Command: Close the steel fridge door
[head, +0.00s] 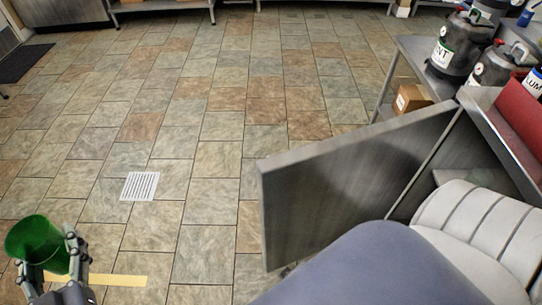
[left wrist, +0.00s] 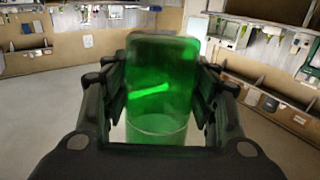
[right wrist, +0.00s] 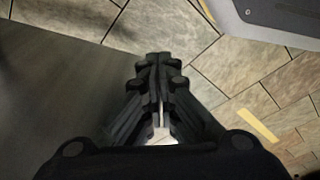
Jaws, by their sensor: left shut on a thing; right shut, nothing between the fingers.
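The steel fridge door (head: 340,180) stands swung open in the head view, a grey brushed panel right of centre. Its hinge side runs toward the fridge body (head: 510,140) at the right. My right arm covers the door's lower part, and my right gripper is hidden there. In the right wrist view my right gripper (right wrist: 160,58) is shut and empty, with a dark grey flat surface (right wrist: 50,100) to its left that looks like the door. My left gripper (head: 75,250) is shut on a green cup (head: 33,242), held over the floor at lower left; the translucent cup (left wrist: 160,90) fills the left wrist view's middle.
A red object (head: 520,112) sits on the fridge top. A white grate (head: 140,186) and yellow tape (head: 118,280) mark the floor. The tiled floor left of the door is clear.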

